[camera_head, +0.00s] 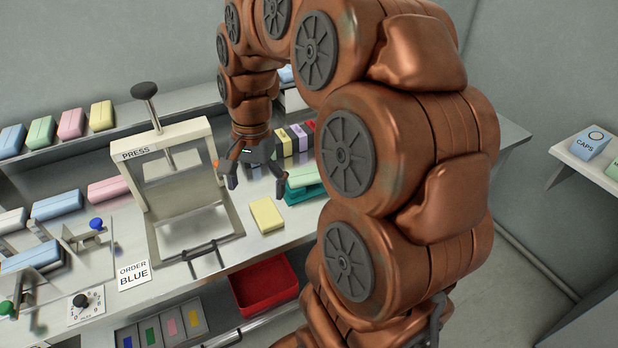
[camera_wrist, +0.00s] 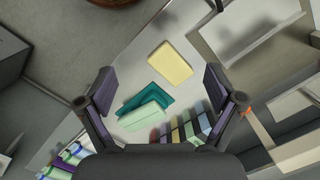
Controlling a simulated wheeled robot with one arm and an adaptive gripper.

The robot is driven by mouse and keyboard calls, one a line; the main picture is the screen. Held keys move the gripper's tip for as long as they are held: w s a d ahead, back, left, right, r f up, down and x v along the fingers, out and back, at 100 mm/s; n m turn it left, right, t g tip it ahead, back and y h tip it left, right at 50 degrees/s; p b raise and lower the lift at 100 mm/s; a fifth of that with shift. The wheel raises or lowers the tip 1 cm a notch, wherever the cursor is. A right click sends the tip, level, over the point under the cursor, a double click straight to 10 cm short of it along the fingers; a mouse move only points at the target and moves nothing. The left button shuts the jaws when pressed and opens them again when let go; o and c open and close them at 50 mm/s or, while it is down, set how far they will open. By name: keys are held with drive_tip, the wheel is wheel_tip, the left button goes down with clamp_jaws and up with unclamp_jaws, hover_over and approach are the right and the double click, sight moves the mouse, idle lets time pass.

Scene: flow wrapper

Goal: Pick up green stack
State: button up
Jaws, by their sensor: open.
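A green stack (camera_head: 302,178) lies on the counter right of the press, partly hidden by my arm in the head view. It looks like a light green block over darker teal pieces. In the wrist view the light green block (camera_wrist: 143,117) lies beside and partly over a teal piece (camera_wrist: 156,97), below the middle of the picture. My gripper (camera_head: 256,192) is open and empty, pointing down above the counter. In the wrist view its fingers (camera_wrist: 158,88) stand wide apart, with the stack between and below them, apart from it.
A yellow block (camera_head: 267,215) lies close to the stack. Several small coloured packs (camera_head: 293,138) stand in a row behind. The press (camera_head: 183,165) stands left of my gripper. A red bin (camera_head: 264,284) sits below the counter's front edge. An order sign (camera_head: 133,275) reads BLUE.

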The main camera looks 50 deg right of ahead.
drive_tip(key=w+d+f+m, duration=0.2)
drive_tip(key=w+d+m, duration=0.35)
drive_tip(key=d, duration=0.55)
drive_tip(key=m+t+b, duration=0.1)
drive_tip(key=m, duration=0.5)
hover_over(310, 172)
drive_tip(key=f, duration=0.3)
drive_tip(key=shift+d, duration=0.25)
drive_tip(key=shift+d+f+m, duration=0.15)
drive_tip(key=shift+m, duration=0.1)
drive_tip(key=shift+s+a+f+p, duration=0.15)
drive_tip(key=shift+f+p, duration=0.35)
drive_tip(key=shift+f, duration=1.4)
drive_tip(key=shift+a+f+p, duration=0.2)
drive_tip(key=shift+f+p, duration=0.25)
drive_tip(key=shift+f, duration=1.4)
drive_tip(key=shift+c, duration=0.3)
drive_tip(key=c, duration=0.8)
